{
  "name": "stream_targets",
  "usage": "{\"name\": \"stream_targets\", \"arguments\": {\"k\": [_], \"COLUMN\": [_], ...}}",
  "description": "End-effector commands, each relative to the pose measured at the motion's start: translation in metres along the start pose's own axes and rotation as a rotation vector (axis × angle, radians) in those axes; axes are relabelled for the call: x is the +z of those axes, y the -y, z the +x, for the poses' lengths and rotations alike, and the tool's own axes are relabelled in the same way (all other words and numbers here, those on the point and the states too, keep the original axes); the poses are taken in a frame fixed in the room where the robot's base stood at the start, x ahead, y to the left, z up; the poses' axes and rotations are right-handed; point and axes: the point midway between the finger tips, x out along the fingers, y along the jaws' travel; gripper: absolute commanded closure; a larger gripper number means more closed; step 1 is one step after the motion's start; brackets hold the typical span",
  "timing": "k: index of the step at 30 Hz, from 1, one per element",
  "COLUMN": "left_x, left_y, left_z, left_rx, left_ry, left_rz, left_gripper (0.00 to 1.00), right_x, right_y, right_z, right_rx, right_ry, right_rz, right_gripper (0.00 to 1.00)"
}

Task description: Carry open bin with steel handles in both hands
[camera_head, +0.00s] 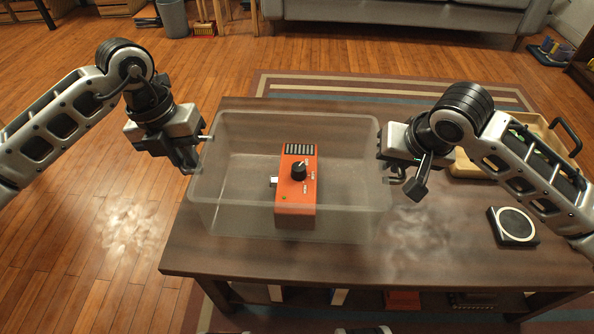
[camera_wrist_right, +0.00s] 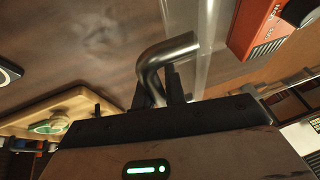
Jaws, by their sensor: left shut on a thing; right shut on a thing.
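The open bin (camera_head: 235,213) is a clear, frosted tub in the middle of the head view, level, over the wooden table. An orange device (camera_head: 296,205) with a black knob stands inside it. My left gripper (camera_head: 197,150) is shut at the bin's left side; its handle is mostly hidden by the jaws. My right gripper (camera_head: 396,174) is shut on the right steel handle, a bent bar (camera_wrist_right: 165,55) that shows between the fingers in the right wrist view. I cannot tell whether the bin's bottom touches the table.
The table (camera_head: 345,262) has free room in front of the bin. A grey sofa (camera_head: 400,18) stands behind on the wooden floor.

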Motion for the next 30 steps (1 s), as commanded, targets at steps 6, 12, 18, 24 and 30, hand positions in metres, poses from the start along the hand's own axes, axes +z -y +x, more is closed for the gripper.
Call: {"name": "stream_targets", "arguments": {"k": [6,12,18,24,30], "left_x": [0.001,0.001,0.001,0.001,0.001], "left_y": [-0.001,-0.001,-0.003,-0.005,-0.008], "left_z": [-0.001,0.0,0.007,0.02,0.035], "left_rx": [0.002,0.002,0.002,0.002,0.002], "left_ry": [0.002,0.002,0.002,0.002,0.002], "left_rz": [-0.002,-0.002,-0.002,-0.002,-0.002], "left_gripper": [1.0,1.0,1.0,1.0,1.0], "right_x": [-0.001,-0.001,0.002,0.007,0.013], "right_y": [-0.001,-0.001,-0.002,-0.005,-0.007], "right_z": [-0.001,0.0,0.007,0.019,0.033], "right_rx": [0.003,0.003,0.003,0.003,0.003], "right_ry": [-0.004,-0.003,-0.003,-0.003,-0.003], "right_rz": [0.001,0.001,0.001,0.001,0.001], "right_gripper": [1.0,1.0,1.0,1.0,1.0]}}
